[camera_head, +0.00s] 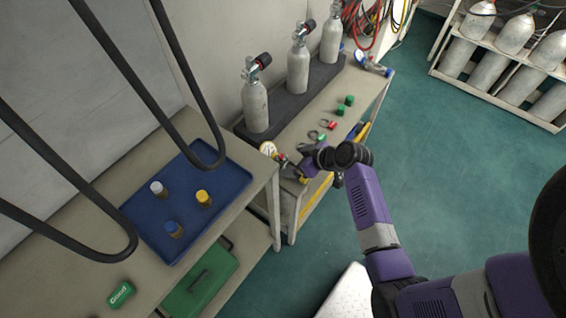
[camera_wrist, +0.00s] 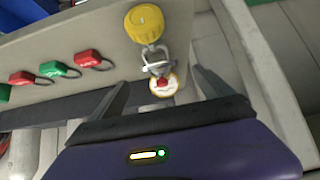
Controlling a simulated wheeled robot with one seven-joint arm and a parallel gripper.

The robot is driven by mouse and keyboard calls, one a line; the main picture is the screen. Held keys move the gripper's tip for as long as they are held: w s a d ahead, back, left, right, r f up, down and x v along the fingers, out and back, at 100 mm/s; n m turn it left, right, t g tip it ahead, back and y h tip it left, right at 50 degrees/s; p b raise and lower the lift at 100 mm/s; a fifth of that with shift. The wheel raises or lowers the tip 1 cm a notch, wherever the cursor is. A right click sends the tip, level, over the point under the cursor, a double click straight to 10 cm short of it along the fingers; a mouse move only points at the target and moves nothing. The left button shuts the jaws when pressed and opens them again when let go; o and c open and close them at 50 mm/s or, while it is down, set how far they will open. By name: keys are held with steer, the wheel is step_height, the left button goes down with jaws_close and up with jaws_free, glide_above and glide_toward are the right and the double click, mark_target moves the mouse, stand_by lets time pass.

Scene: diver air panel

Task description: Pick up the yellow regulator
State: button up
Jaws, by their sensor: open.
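The yellow regulator (camera_wrist: 144,23) lies on a grey bench top near its edge, at the top of the wrist view. It has a round yellow knob, a metal yoke and a small white-and-red gauge. In the head view its gauge (camera_head: 268,149) shows, and a yellow part (camera_head: 303,180) shows beside my gripper; the rest is largely hidden. My gripper (camera_wrist: 160,79) is open, with its fingers apart either side of the gauge end in the wrist view. The knob is beyond the fingertips. I cannot tell whether the fingers touch anything. In the head view, my gripper (camera_head: 301,166) is over the bench's near end.
Red and green pieces with rings (camera_wrist: 88,58) lie in a row along the bench. Grey cylinders (camera_head: 298,70) stand in a dark base behind. A blue tray (camera_head: 225,166) with three small capped items sits on the nearer table. Open floor lies right.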

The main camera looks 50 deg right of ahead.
mark_target(283, 160)
steer(key=shift+x, duration=3.3)
steer(key=shift+w+r, duration=0.1)
steer(key=shift+r, duration=0.05)
jaws_close()
steer(key=shift+r, duration=0.1)
